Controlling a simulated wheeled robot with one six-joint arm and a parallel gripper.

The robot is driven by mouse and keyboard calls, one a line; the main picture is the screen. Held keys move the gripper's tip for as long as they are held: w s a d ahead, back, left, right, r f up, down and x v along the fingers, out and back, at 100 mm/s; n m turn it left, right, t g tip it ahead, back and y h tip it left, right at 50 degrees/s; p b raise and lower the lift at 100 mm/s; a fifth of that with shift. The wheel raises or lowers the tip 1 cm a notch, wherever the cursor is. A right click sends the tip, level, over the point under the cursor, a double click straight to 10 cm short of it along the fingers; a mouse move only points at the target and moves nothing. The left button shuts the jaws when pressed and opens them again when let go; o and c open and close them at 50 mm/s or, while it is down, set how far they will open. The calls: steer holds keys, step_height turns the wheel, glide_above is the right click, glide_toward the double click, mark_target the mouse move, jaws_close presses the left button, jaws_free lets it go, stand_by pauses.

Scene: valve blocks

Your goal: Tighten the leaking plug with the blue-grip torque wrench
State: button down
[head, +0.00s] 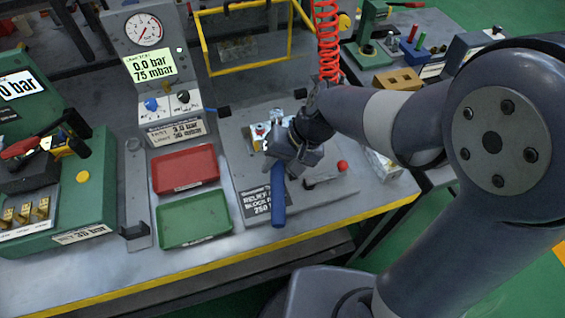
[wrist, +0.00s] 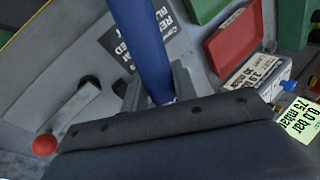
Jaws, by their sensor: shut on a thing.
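The blue-grip torque wrench (head: 278,203) is in my gripper (head: 283,163), over the grey plate of the bench fixture. Its blue grip points toward the bench's front edge. In the wrist view the blue grip (wrist: 141,45) runs up from between the two fingers of my gripper (wrist: 158,88), which are shut on it. A valve block (head: 259,131) with brass and blue parts sits just behind my gripper and is partly hidden by it. I cannot make out the leaking plug or whether the wrench head touches the block.
A red tray (head: 185,168) and a green tray (head: 194,218) lie left of the fixture. Behind them a gauge panel (head: 150,50) reads 0.0 bar, 75 mbar. A red-knobbed lever (head: 342,166) stands right of my gripper. A red coiled hose (head: 327,40) hangs behind.

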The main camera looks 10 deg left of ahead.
steer(key=shift+a, duration=0.2)
stand_by(0.3)
steer(key=shift+a+r, duration=0.1)
steer(key=shift+a, duration=0.1)
steer(key=shift+w+d+n+g+b, duration=0.2)
steer(key=shift+d+n, duration=0.15)
steer(key=shift+d, duration=0.25)
steer(key=shift+w+d+n+g+b, duration=0.15)
steer(key=shift+d+n, duration=0.2)
steer(key=shift+d, duration=0.25)
steer(key=shift+r, duration=0.2)
step_height(320, 180, up, 7)
steer(key=p, duration=0.6)
steer(key=shift+r, duration=0.15)
steer(key=shift+a, duration=0.1)
